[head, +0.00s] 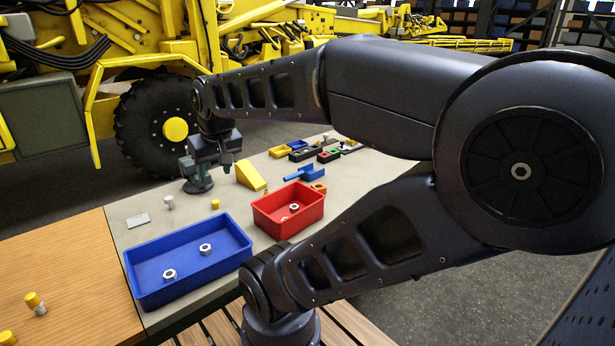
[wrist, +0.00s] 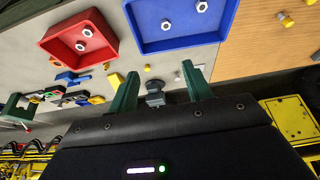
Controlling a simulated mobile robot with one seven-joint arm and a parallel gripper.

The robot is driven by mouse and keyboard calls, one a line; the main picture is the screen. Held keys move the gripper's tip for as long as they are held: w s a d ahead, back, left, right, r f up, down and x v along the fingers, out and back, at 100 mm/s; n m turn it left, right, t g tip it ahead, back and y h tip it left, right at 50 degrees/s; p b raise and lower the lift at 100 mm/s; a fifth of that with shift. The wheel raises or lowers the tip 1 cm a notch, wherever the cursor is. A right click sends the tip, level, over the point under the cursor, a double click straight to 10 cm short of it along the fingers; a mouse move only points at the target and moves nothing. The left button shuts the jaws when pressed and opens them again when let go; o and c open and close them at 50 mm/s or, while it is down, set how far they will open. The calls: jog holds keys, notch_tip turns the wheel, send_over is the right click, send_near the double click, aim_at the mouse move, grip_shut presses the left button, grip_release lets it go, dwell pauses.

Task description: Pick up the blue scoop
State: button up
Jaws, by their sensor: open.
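The blue scoop (head: 304,173) lies on the grey tabletop behind the red bin, with its flat handle towards the left. In the wrist view the scoop (wrist: 68,77) is small, at the left below the red bin. My gripper (head: 208,163) is above the table, left of the scoop and clearly apart from it, near a yellow wedge. In the wrist view my gripper (wrist: 160,70) shows two green fingers spread wide, with nothing held. A small grey part (wrist: 154,92) shows between them; I cannot tell how far below it is.
A red bin (head: 268,224) and a blue bin (head: 137,283), both holding hex nuts, stand at the front. The yellow wedge (head: 250,175) is between my gripper and the scoop. Dark trays with small parts (head: 328,156) lie behind the scoop. A wooden table (head: 75,260) adjoins at left.

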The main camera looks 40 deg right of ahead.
jog(key=o, duration=1.1)
jog(key=w+d+f+m+g+h, duration=0.1)
jog(key=w+d+m, duration=0.4)
jog(key=w+d, duration=0.7)
jog(key=w+d+f+m, duration=0.2)
jog(key=w+d+m, duration=0.3)
jog(key=w+d, duration=0.75)
jog(key=w+d+f+m+g+h, duration=0.1)
jog(key=w+d+f+m, duration=0.1)
jog(key=w+d+f, duration=0.2)
jog(key=w+d+f+m+g+h, duration=0.1)
jog(key=w+d+f+m, duration=0.2)
jog(key=d+f, duration=0.8)
jog(key=w+d+f+m+g+h, duration=0.1)
jog(key=w+d+f, duration=0.3)
jog(key=d+f, duration=0.4)
jog(key=shift+w+d+m, duration=0.15)
jog(key=shift+d+m, duration=0.25)
jog(key=shift+d, duration=1.45)
jog(key=shift+w+d+m, duration=0.15)
jog(key=shift+d+m, duration=0.25)
jog(key=shift+d, duration=1.45)
jog(key=shift+d+f+g+h, duration=0.3)
jog(key=x, duration=0.5)
jog(key=shift+s+x, duration=0.2)
jog(key=shift+x, duration=2.4)
